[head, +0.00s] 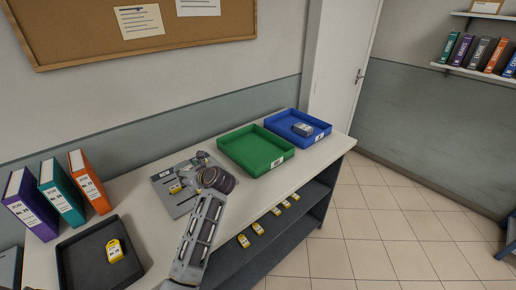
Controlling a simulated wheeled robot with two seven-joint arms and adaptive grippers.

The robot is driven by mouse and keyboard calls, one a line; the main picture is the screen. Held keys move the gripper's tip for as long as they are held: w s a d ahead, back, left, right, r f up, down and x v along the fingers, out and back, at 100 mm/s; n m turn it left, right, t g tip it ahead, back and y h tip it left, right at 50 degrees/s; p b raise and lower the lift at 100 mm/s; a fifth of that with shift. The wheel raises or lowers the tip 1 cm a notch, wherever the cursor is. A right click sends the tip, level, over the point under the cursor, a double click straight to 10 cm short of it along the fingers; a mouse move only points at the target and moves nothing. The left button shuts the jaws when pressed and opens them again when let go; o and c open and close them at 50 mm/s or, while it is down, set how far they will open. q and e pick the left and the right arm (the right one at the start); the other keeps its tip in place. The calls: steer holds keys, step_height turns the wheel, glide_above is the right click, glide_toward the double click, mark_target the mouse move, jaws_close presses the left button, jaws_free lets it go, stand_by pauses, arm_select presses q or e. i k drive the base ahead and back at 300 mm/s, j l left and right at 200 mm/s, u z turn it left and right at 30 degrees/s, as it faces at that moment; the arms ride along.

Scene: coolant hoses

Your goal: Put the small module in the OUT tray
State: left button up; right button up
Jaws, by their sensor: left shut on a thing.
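My left gripper (182,176) reaches over a grey plate with dark markings (181,206) on the bench. It is shut on a small yellow-marked thing (175,189), mostly hidden by the fingers; I cannot tell whether it touches the plate. A small grey box-shaped module (303,129) lies in the blue tray (318,138) at the bench's far end. An empty green tray (235,150) stands beside the blue one, nearer my gripper. Both trays have white front labels, too small to read. My right gripper is not in view.
A black tray (73,285) with a yellow-and-white item (115,250) stands at the front left of the bench, before several binders (62,192). Several similar yellow items (258,229) lie on the lower shelf.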

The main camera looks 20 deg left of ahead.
mark_target(244, 154)
steer(key=i+l+u, duration=0.2)
steer(key=i+l, duration=0.75)
steer(key=l, duration=0.1)
